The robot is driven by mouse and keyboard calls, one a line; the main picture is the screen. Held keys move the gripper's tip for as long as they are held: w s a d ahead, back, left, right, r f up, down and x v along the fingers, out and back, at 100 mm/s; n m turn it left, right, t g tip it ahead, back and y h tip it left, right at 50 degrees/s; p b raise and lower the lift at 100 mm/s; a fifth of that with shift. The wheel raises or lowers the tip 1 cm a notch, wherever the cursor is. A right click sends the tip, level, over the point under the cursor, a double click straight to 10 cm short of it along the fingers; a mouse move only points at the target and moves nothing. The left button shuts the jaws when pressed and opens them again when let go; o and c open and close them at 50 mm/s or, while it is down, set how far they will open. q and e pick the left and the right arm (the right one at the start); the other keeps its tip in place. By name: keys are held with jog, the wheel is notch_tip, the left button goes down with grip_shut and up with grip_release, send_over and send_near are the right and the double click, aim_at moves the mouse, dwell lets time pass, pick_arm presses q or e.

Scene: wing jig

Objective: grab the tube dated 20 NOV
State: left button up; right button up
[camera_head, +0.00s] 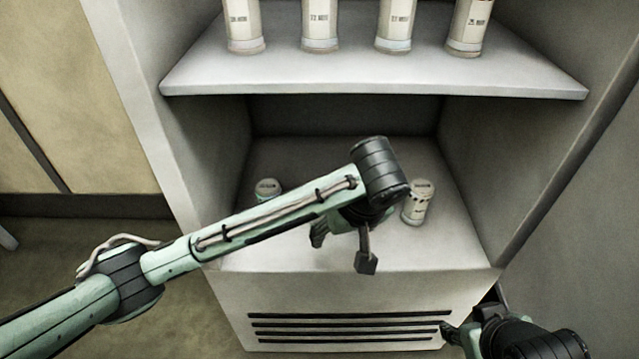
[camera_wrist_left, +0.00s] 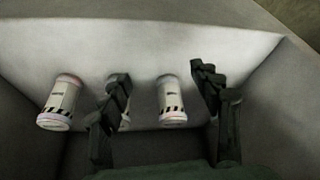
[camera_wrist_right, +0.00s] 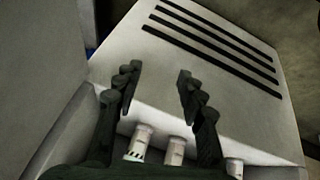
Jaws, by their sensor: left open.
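Several white tubes stand in a row on the upper shelf, including the leftmost tube (camera_head: 244,27) and the rightmost tube (camera_head: 468,27); their labels are too small to read surely. In the lower compartment a left tube (camera_head: 267,187) and a right tube (camera_head: 418,201) show; my left arm hides the middle. My left gripper (camera_head: 342,246) is open and empty there. In the left wrist view, one tube (camera_wrist_left: 172,101) appears between its fingers, another tube (camera_wrist_left: 60,103) stands left, and a third is mostly behind a finger. My right gripper (camera_wrist_right: 158,88) is open, low outside the cabinet.
The upper shelf (camera_head: 370,78) overhangs the lower compartment, with cabinet walls on both sides. A slatted vent (camera_head: 350,325) is in the front below. In the right wrist view, several tubes show at the bottom, including one tube (camera_wrist_right: 141,143).

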pick_arm(q)
jog(key=w+a, duration=0.1)
jog(key=w, duration=0.2)
jog(key=w+a, duration=0.1)
jog(key=w, duration=0.3)
jog(key=w+a+b, duration=0.1)
jog(key=w, duration=0.3)
jog(key=shift+w+a+r, duration=0.1)
jog(key=shift+a, duration=0.2)
jog(key=x, duration=0.4)
jog(key=shift+w+a+b, duration=0.15)
jog(key=shift+w+b, duration=0.25)
jog(key=shift+w+f, duration=0.15)
jog(key=shift+f, duration=0.3)
jog(key=c, duration=1.4)
pick_arm(e)
jog(key=w+a+r+t+y, duration=0.2)
jog(key=w+a+r+t, duration=0.2)
jog(key=w+a, duration=0.2)
jog(key=shift+w+a+r+n+t, duration=0.3)
jog(key=shift+w+n, duration=0.1)
jog(key=shift+w, duration=0.3)
pick_arm(q)
jog(key=shift+r, duration=0.1)
pick_arm(e)
jog(key=shift+d, duration=0.1)
